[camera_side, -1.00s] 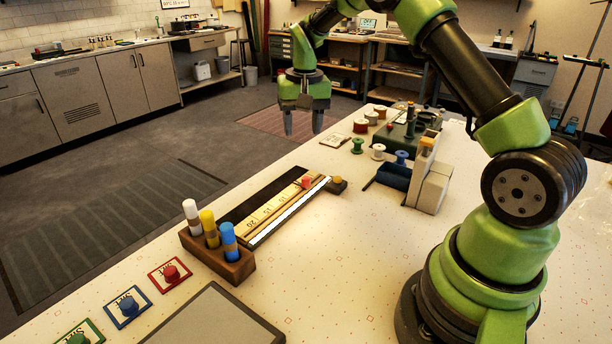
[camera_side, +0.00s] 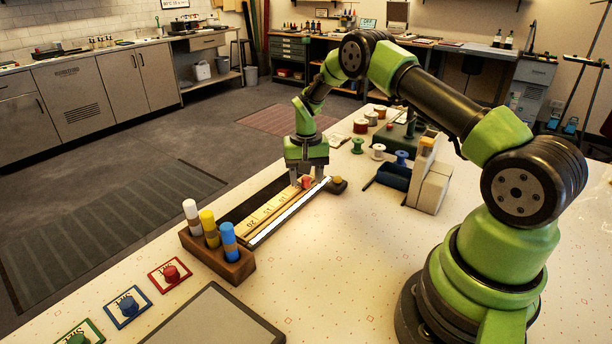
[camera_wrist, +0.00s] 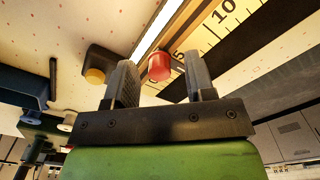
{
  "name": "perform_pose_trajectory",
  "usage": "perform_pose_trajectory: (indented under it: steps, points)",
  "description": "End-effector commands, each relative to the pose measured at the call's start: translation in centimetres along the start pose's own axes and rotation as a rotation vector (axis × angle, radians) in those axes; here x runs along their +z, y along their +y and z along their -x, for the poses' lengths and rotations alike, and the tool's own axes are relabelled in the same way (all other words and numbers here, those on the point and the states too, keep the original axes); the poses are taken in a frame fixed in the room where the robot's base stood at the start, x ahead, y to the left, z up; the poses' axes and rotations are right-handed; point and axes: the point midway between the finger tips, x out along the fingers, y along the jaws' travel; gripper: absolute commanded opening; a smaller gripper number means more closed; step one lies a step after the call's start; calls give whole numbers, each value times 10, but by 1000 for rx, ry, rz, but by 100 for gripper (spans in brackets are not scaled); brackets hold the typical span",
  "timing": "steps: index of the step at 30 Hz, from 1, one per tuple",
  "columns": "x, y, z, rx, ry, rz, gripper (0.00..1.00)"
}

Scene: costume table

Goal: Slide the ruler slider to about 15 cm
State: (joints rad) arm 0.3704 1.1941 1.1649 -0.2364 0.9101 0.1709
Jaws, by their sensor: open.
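The ruler (camera_side: 264,208) lies on the table as a pale yellow strip with black marks, beside a white strip. Its red slider (camera_side: 307,181) is near the far end. In the wrist view the red slider (camera_wrist: 160,67) shows close to the mark 5, with 10 further along. My gripper (camera_side: 306,180) points down over the far end of the ruler. In the wrist view my open gripper (camera_wrist: 162,82) has one finger on each side of the red slider, with gaps visible. Whether the fingers touch the ruler is hard to tell.
A wooden block with white, yellow and blue markers (camera_side: 217,250) stands at the ruler's near end. A small dark block with a tan face (camera_side: 339,185) sits by the far end. Table front-right is clear.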

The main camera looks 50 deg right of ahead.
Motion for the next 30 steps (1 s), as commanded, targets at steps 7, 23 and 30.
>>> perform_pose_trajectory:
  steps: [7, 23, 30]
  points:
    - [0, 0, -1, 0, 1, 0, 50]
    - [18, -20, 0, 1, -1, 6, 0]
    - [58, -60, 0, 1, 1, 6, 0]
